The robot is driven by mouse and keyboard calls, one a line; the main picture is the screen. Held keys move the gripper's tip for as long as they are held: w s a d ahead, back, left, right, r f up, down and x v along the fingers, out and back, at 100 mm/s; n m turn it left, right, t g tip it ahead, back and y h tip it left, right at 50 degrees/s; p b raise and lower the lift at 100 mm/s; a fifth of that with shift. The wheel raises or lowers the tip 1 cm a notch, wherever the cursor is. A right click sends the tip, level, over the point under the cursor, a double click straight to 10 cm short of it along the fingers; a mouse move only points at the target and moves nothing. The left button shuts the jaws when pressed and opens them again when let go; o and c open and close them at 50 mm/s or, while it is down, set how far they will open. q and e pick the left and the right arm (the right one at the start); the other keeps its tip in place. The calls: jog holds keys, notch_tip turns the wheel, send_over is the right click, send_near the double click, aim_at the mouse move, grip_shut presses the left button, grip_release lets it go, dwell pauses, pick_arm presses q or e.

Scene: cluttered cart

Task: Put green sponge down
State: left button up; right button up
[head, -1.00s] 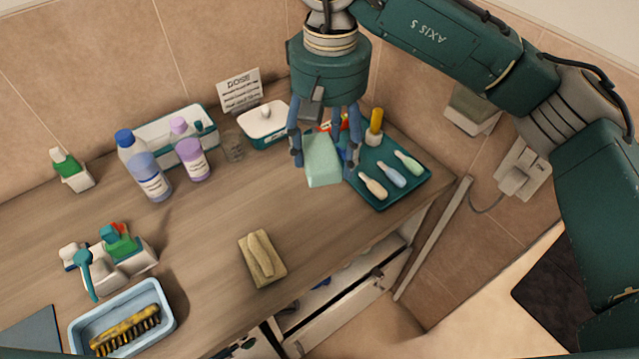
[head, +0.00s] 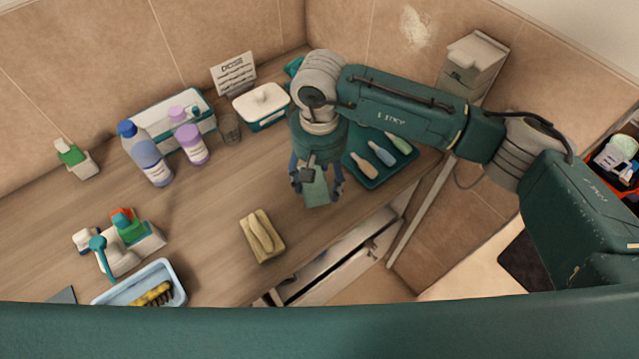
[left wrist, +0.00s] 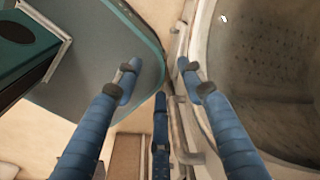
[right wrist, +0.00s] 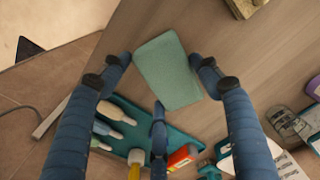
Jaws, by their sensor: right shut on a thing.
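The green sponge (head: 317,192) is a pale green block in the grasp of my right gripper (head: 316,184), near the counter's front edge in the head view. In the right wrist view the sponge (right wrist: 168,72) lies between the blue fingers of the right gripper (right wrist: 163,75), with most of its face showing. I cannot tell whether it touches the counter. In the left wrist view my left gripper (left wrist: 159,76) has its fingers apart with nothing between them, away from the sponge. The left gripper does not show in the head view.
A teal tray (head: 369,176) with several small brushes is right beside the right gripper. A tan sponge (head: 262,236) lies front left of it, with bare wooden counter (head: 215,205) around. Bottles (head: 147,155) and a white lidded box (head: 262,105) stand behind.

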aim_at(319, 182)
notch_tip(319, 182, down, 4)
jog(key=shift+s+r+p, duration=0.1)
jog(key=shift+r+p, duration=0.1)
jog(key=shift+p, duration=0.45)
jog(key=shift+f, duration=0.3)
jog(key=shift+f+b, duration=0.2)
jog(key=shift+b, duration=0.15)
jog(key=o, duration=1.2)
jog(key=shift+o, duration=0.2)
jog(key=shift+r, duration=0.1)
